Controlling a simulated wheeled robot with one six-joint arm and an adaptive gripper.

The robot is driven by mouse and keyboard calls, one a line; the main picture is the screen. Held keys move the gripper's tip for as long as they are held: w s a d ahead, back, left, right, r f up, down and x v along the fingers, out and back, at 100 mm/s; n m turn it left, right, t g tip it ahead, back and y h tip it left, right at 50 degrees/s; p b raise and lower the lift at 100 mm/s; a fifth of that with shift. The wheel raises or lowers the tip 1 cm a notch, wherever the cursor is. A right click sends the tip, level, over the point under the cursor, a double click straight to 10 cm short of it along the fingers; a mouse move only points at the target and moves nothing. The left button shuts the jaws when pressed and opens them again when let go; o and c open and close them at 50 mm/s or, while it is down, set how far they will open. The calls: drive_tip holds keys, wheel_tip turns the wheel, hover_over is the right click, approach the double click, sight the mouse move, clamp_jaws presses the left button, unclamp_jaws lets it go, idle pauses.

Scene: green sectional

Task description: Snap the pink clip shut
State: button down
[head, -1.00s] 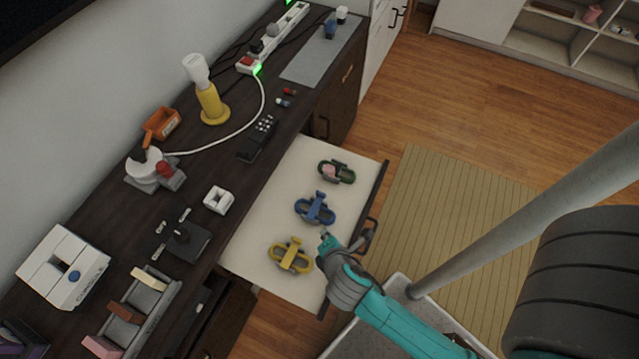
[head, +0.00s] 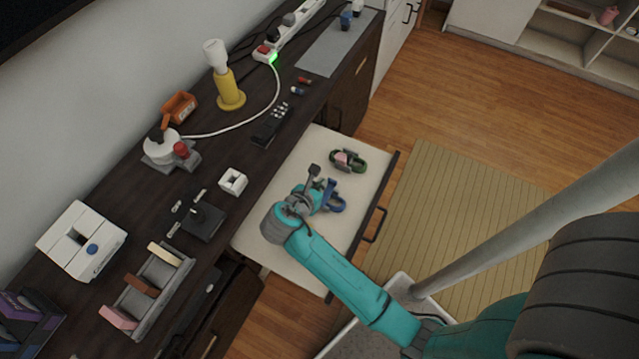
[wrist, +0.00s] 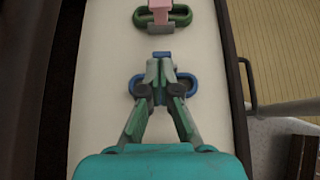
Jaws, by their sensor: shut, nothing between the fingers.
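The pink clip (head: 344,159) lies at the far end of the pale open drawer (head: 292,160). Its pink part sits on a green ring with grey pieces. It also shows at the top of the wrist view (wrist: 178,17), cut off by the edge. My gripper (head: 313,172) is shut and empty, its fingertips together in the wrist view (wrist: 160,65). It is over the blue clip (head: 337,204), which it partly covers, and short of the pink clip, apart from it. In the wrist view, blue loops (wrist: 190,85) show on both sides of my fingers.
The drawer's dark front and handle (head: 374,225) stand to the right. The dark desk (head: 222,150) at left holds a remote (head: 270,124), a yellow stand (head: 230,92) and a power strip (head: 290,30).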

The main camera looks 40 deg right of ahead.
drive_tip(key=x, duration=0.6)
drive_tip(key=shift+d+f, duration=0.2)
drive_tip(key=shift+d, duration=0.1)
drive_tip(key=shift+w+d+r, duration=0.15)
drive_tip(key=shift+w+d, duration=0.1)
drive_tip(key=shift+d, duration=0.25)
drive_tip(key=shift+w+d+r, duration=0.1)
drive_tip(key=shift+w+d, duration=0.1)
drive_tip(key=shift+d, duration=0.35)
drive_tip(key=shift+w+d+r, duration=0.15)
drive_tip(key=shift+w+d, duration=0.15)
drive_tip(key=shift+d, duration=0.45)
drive_tip(key=shift+w, duration=0.1)
